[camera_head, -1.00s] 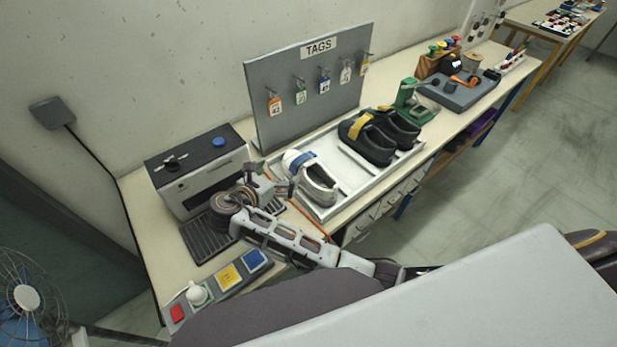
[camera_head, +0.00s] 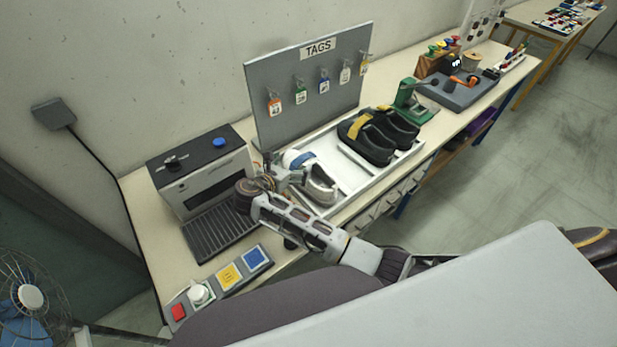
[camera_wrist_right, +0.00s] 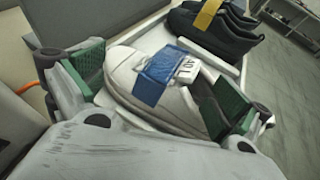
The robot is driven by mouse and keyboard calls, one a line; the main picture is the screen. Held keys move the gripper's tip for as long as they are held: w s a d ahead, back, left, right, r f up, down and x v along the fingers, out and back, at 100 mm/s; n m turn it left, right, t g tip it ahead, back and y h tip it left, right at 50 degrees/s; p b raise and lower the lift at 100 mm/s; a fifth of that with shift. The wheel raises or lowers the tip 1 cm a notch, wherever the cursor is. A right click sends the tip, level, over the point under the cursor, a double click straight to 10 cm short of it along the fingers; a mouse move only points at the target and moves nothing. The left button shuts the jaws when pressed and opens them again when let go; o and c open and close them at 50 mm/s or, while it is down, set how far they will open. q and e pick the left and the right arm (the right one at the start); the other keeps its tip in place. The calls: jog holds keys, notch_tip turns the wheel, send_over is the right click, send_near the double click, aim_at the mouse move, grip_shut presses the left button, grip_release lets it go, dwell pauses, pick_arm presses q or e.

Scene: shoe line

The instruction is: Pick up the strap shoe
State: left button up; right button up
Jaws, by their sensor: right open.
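A white shoe (camera_head: 323,187) with a blue strap lies in the white tray; my right gripper partly hides it in the head view. In the right wrist view the white shoe (camera_wrist_right: 178,106) shows its blue strap (camera_wrist_right: 158,76) and a small white label (camera_wrist_right: 187,70) with dark marks. My right gripper (camera_head: 291,172) is open at the shoe. Its green finger pads stand on either side of the shoe in the wrist view; I cannot tell whether they touch it. My left gripper is not in view.
A pair of black shoes (camera_head: 372,150), with a yellow strap, sits in the tray (camera_head: 345,205) beside the white shoe. The TAGS board (camera_head: 300,95) stands behind the tray. A box machine (camera_head: 200,180) is to the left, and a button panel (camera_head: 228,276) is at the front.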

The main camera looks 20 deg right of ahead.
aim_at(298, 161)
jog(key=shift+p+x, duration=0.7)
jog(key=shift+x, duration=1.9)
jog(key=shift+s+d, duration=0.1)
jog(key=shift+s, duration=0.05)
